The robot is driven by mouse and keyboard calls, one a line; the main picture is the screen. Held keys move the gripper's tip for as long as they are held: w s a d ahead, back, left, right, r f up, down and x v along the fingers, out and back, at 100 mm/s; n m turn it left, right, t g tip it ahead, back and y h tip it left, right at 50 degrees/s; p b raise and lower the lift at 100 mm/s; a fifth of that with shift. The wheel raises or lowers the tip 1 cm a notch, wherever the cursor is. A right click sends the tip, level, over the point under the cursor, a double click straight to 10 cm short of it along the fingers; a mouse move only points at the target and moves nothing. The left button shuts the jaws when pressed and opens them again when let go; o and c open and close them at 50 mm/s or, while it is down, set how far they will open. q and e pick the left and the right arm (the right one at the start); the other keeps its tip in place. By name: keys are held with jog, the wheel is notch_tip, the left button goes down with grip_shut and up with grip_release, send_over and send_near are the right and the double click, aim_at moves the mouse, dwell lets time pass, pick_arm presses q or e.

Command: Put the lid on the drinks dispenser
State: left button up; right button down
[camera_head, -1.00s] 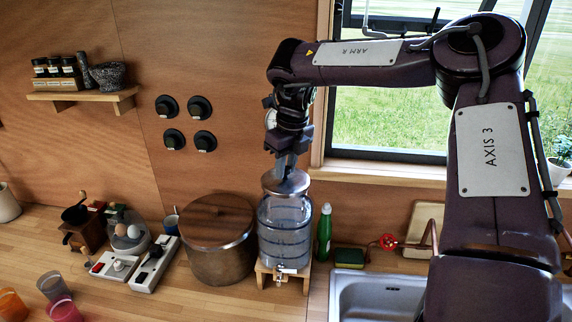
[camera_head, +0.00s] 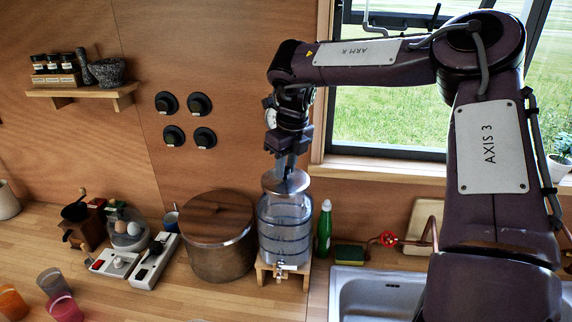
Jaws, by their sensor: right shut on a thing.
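The drinks dispenser (camera_head: 285,232) is a clear ribbed jar with a tap at its front, standing upright on a small wooden stand (camera_head: 262,270) on the counter. The round metal lid (camera_head: 272,184) is at the top of the jar and looks about level. My right gripper (camera_head: 285,172) points down from above and is shut on the lid's top. I cannot tell whether the lid touches the rim all round. My left gripper is not in view.
A large pot with a wooden lid (camera_head: 217,215) stands close left of the dispenser. A green bottle (camera_head: 325,228) and a sponge (camera_head: 349,255) are to its right, near the sink (camera_head: 375,290). A window is behind my right arm. Several cups stand at front left.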

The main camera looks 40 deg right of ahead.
jog(key=shift+f, duration=0.3)
dwell(0.5)
jog(key=c, duration=1.1)
grip_release()
jog(key=shift+r, duration=0.3)
jog(key=r, duration=0.2)
jog(key=r+b, duration=0.1)
jog(key=r, duration=0.1)
jog(key=s+r+b, duration=0.1)
jog(key=r, duration=0.2)
jog(key=shift+s, duration=0.1)
